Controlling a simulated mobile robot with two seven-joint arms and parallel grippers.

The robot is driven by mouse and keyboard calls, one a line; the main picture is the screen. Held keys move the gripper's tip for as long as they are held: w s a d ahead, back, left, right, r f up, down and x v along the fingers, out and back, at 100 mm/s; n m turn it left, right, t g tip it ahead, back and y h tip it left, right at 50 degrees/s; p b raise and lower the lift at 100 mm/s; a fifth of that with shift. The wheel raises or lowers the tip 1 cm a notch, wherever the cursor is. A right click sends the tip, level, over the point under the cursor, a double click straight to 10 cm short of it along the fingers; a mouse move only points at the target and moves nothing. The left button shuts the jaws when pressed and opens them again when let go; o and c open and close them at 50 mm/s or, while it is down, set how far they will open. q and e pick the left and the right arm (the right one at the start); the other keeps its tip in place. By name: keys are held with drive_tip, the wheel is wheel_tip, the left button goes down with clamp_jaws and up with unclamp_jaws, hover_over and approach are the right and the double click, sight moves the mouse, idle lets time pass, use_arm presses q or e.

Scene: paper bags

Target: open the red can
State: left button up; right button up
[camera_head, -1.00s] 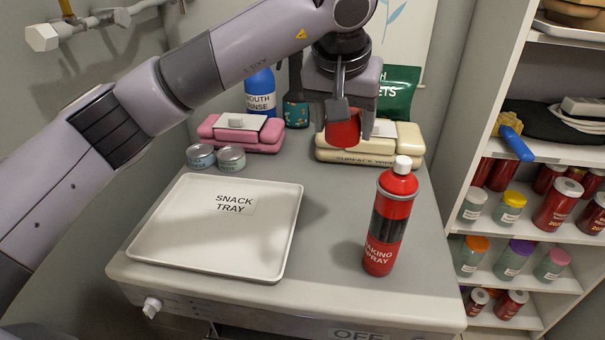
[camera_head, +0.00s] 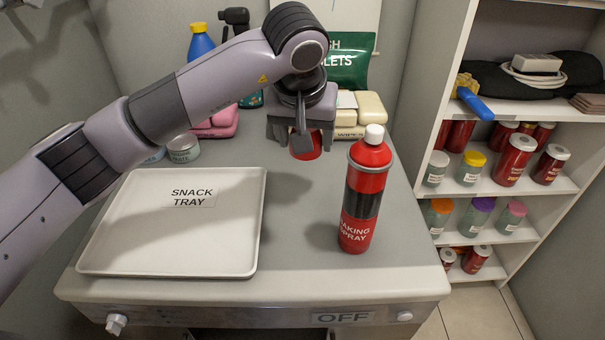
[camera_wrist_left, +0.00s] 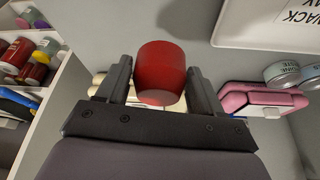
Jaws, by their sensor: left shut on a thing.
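The red can (camera_head: 359,205), labelled baking spray, stands upright on the grey counter. A small white nozzle (camera_head: 374,134) shows bare on its red top. My left gripper (camera_head: 301,140) is to the left of the can and apart from it, pointing down. It is shut on a red cap (camera_head: 305,152), held above the counter. In the left wrist view the red cap (camera_wrist_left: 161,68) sits between the two dark fingers. My right gripper is in neither view.
A white snack tray (camera_head: 245,225) lies on the left of the counter. Small tins (camera_head: 183,150), a pink case (camera_head: 220,124) and a cream wipes pack (camera_head: 372,112) stand at the back. Shelves (camera_head: 525,185) with jars stand at the right. Counter between tray and can is clear.

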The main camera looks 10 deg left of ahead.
sight(306, 186)
use_arm(q)
wheel_tip(306, 186, down, 9)
drive_tip(key=shift+r, duration=0.1)
idle(0.3)
drive_tip(key=shift+f, duration=0.25)
drive_tip(key=o, duration=1.2)
drive_tip(key=shift+c, duration=0.2)
drive_tip(key=shift+r, duration=0.1)
